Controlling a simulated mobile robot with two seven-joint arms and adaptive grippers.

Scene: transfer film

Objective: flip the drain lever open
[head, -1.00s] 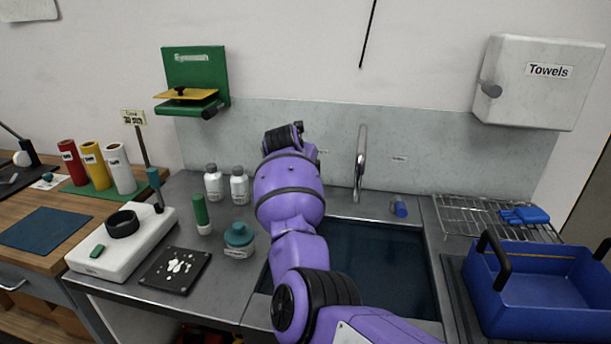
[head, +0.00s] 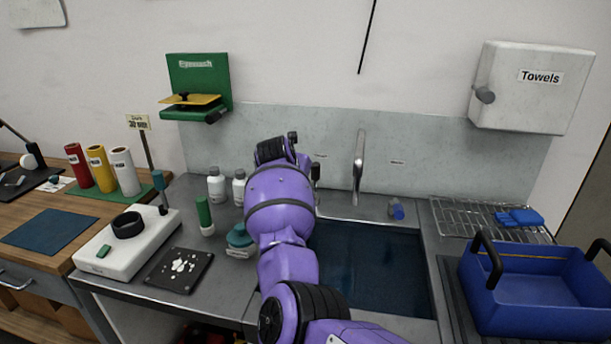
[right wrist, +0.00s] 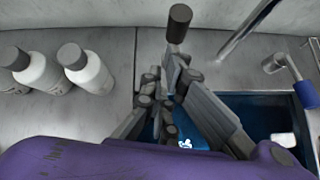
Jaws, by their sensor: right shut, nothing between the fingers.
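A lever with a dark grey knob (right wrist: 179,22) stands upright behind the sink's left corner; it also shows beside my right arm in the head view (head: 316,171). A second lever with a blue handle (head: 397,210) lies low behind the sink, right of the tap; it also shows in the right wrist view (right wrist: 306,94). The wall labels are too small to read, so I cannot tell which is the drain lever. My right gripper (right wrist: 167,85) is shut and empty, close to the dark-knobbed lever; contact is unclear. My arm hides it in the head view. My left gripper is not in view.
The tap (head: 359,165) rises behind the dark sink basin (head: 370,270). White bottles (head: 216,186), a green bottle (head: 204,215) and a teal jar (head: 239,240) stand left of my arm. A blue crate (head: 540,300) and wire rack (head: 460,215) are at right.

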